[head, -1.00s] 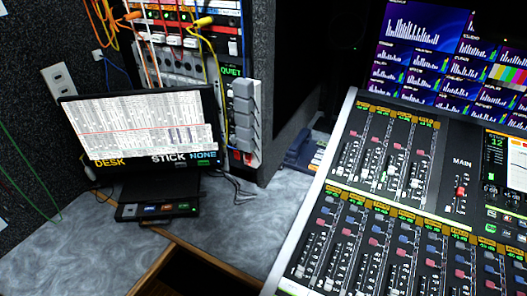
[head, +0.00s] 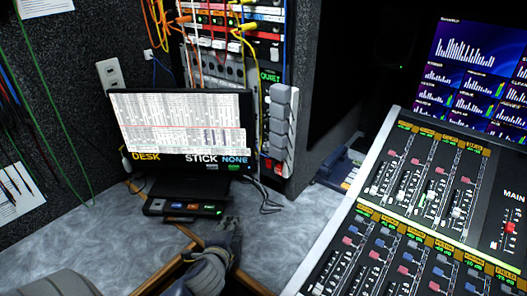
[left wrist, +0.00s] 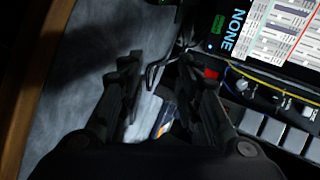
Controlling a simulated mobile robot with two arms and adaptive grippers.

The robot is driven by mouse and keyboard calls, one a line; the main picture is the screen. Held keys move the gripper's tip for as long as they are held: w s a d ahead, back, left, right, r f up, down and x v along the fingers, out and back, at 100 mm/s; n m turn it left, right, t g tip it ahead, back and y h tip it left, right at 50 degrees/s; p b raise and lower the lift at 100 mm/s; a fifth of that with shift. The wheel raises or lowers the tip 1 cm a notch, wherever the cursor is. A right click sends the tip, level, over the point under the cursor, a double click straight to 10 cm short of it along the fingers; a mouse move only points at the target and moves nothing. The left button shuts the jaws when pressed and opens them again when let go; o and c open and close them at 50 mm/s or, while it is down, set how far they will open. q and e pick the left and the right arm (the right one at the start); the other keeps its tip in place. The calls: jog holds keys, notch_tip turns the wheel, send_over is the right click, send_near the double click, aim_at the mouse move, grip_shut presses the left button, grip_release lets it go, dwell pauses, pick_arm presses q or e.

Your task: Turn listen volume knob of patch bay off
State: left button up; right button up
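The patch bay (head: 252,8), with orange, red and yellow cables plugged in, is in the rack at the top of the head view. A grey panel with a row of dark round parts (head: 215,68) sits below it, partly behind the monitor. I cannot pick out the listen volume knob. My left gripper (head: 229,224) is low in the head view, over the desk in front of the monitor, well below and apart from the rack. In the left wrist view its two dark fingers (left wrist: 162,75) are spread with nothing between them. My right gripper is not in view.
The monitor (head: 182,125) stands before the rack, with a small button box (head: 184,208) at its foot. Grey block-like keys (head: 280,117) line the rack's right side. The mixing console (head: 400,215) fills the right. Grey desk surface (head: 290,225) lies clear between them.

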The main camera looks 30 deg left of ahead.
pick_arm(q)
jog(key=w+a+r+m+t+h, duration=0.1)
jog(key=w+a+r+m+t, duration=0.4)
jog(key=w+r+m, duration=0.5)
jog(key=m+t+h, duration=0.1)
jog(key=m+h, duration=0.5)
jog(key=m, duration=0.8)
send_near(265, 148)
jog(key=shift+w+d+f+p, duration=0.1)
jog(key=shift+w+p, duration=0.05)
jog(key=shift+w, duration=1.25)
jog(key=shift+w+d+f+p, duration=0.1)
jog(key=shift+w+d+p, duration=0.05)
jog(key=shift+w, duration=1.25)
jog(key=shift+w+d+p, duration=0.1)
jog(key=shift+w+p, duration=0.05)
jog(key=shift+w, duration=1.25)
jog(key=shift+c, duration=0.2)
grip_shut()
